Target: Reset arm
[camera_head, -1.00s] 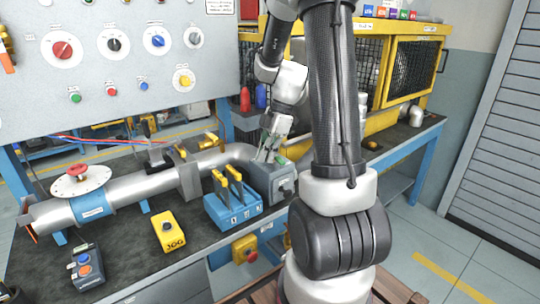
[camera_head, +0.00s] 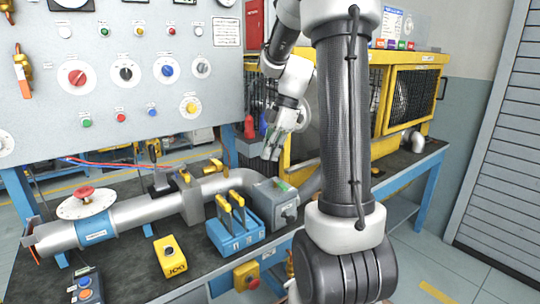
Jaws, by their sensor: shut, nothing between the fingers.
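My gripper (camera_head: 269,153) is raised in the middle of the head view, fingers pointing down. It is shut and empty. It hangs above the grey box (camera_head: 274,200) at the right end of the silver pipe (camera_head: 140,210), and looks apart from it. My arm stands to the right of it and hides part of the bench and the yellow cage behind.
A blue block with yellow levers (camera_head: 236,234) and a yellow box (camera_head: 170,257) sit on the bench. A control panel (camera_head: 110,90) with knobs stands at the left. A yellow mesh cage (camera_head: 412,98) is behind my arm. Free floor lies at right.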

